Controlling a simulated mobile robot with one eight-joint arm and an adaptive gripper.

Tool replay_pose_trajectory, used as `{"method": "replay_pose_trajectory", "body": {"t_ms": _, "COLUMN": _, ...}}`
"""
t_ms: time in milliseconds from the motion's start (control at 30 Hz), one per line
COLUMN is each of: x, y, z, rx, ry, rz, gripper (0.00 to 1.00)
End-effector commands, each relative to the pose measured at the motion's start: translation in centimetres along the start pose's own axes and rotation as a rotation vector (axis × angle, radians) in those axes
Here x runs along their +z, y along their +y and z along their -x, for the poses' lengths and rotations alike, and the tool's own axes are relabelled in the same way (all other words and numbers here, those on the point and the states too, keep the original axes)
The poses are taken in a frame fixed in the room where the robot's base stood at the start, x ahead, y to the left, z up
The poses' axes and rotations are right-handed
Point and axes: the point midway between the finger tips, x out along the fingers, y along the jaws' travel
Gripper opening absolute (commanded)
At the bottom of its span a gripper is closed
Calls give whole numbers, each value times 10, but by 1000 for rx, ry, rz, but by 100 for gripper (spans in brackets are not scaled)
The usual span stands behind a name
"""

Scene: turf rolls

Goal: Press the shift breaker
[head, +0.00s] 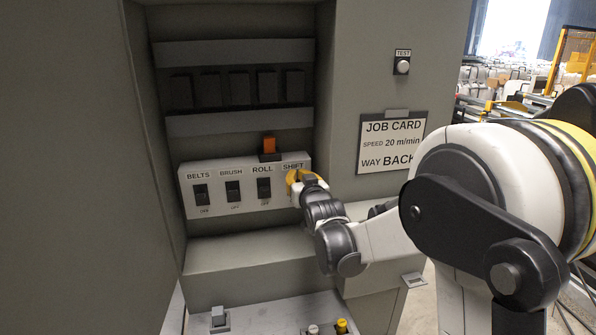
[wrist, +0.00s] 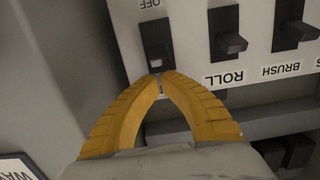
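A pale panel (head: 225,211) carries a row of dark breakers labelled BELTS (head: 201,195), BRUSH (head: 233,191), ROLL (head: 264,188) and SHIFT. In the head view my gripper (head: 292,183) covers the shift breaker, under its label. In the wrist view, which is upside down, the shift breaker (wrist: 157,53) shows as a dark switch with a lighter grey patch. My gripper's yellow fingers (wrist: 160,80) are shut, with their tips together and nothing between them. The tips are right at the label-side edge of that breaker. Whether they touch it, I cannot tell.
An orange piece (head: 269,145) stands above the panel near ROLL. A job card (head: 391,143) and a TEST button (head: 402,67) are on the cabinet face to the right. A ledge (head: 250,255) juts out below the panel, and the recess's side wall is close by.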

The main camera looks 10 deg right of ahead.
Motion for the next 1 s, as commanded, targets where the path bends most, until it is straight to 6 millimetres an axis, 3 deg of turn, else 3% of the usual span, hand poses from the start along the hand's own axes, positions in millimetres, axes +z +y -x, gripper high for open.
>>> {"method": "replay_pose_trajectory", "body": {"t_ms": 500, "x": 6, "y": 0, "z": 2, "rx": 0, "ry": 6, "rz": 0, "gripper": 0}}
{"method": "replay_pose_trajectory", "body": {"t_ms": 1000, "x": 10, "y": -1, "z": 3, "rx": -4, "ry": 147, "rz": 0, "gripper": 0}}
